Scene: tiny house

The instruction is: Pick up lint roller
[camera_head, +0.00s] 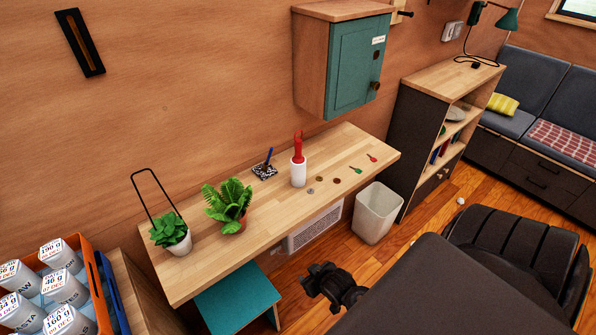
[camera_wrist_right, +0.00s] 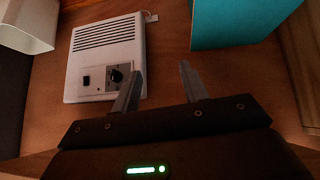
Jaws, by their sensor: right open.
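The lint roller (camera_head: 298,162) stands upright on the wooden wall desk (camera_head: 262,223), with a white roll below and a red handle on top. My right gripper (camera_head: 318,282) is low in front of the desk, below its top and apart from the roller. In the right wrist view my right gripper (camera_wrist_right: 160,88) shows two spread fingers with nothing between them, so it is open and empty. The lint roller is not in the right wrist view. My left gripper is not in view.
Potted plants (camera_head: 229,205), keys (camera_head: 356,170) and coins share the desk. A teal stool (camera_head: 238,300), white heater (camera_head: 315,228) and white bin (camera_head: 376,213) stand below or beside it. A teal-door cabinet (camera_head: 352,65) hangs above. An orange crate of cans is at left.

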